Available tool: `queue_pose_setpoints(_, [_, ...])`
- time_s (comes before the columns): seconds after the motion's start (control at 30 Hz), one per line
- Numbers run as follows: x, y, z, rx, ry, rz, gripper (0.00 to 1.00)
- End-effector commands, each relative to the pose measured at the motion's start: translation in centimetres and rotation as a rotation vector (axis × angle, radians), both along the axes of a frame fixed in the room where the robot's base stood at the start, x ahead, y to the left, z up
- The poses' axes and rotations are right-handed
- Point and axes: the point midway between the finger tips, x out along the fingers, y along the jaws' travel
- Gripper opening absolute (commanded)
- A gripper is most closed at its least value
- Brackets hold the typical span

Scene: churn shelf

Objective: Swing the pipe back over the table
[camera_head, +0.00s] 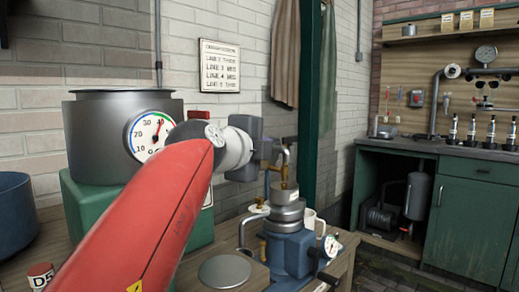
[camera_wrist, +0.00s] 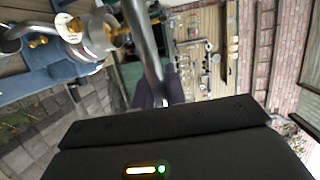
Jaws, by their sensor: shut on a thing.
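The pipe rises as a brass tube (camera_head: 285,160) from the metal bowl on top of a blue machine (camera_head: 288,253). In the wrist view a grey length of the pipe (camera_wrist: 151,55) runs down to the fingers, with a brass fitting near its upper end. My gripper (camera_head: 274,150) is shut on the pipe, above and slightly left of the bowl; its dark fingertips (camera_wrist: 160,95) show in the wrist view. The exact contact is small and partly hidden by my wrist. The wooden table (camera_head: 345,262) carries the machine.
A grey pot with a dial (camera_head: 90,140) stands on a green base at left. A blue tub (camera_head: 14,212) is at the left edge. A green cabinet (camera_head: 468,215) stands at right across open floor.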

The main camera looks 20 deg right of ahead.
Motion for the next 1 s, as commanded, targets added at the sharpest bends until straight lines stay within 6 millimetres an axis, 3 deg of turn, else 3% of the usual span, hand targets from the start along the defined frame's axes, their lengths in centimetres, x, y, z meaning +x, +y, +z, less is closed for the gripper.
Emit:
queue_pose_setpoints(0.4, [-0.07, 0.04, -0.27, 0.006, 0.004, -0.008, 0.00])
queue_pose_setpoints(0.43, [-0.07, 0.04, -0.27, 0.006, 0.004, -0.008, 0.16])
queue_pose_setpoints(0.6, [-0.07, 0.06, -0.18, 0.004, 0.003, -0.007, 0.35])
queue_pose_setpoints(1.0, [-0.08, 0.06, 0.08, 0.001, 0.001, -0.006, 0.35])
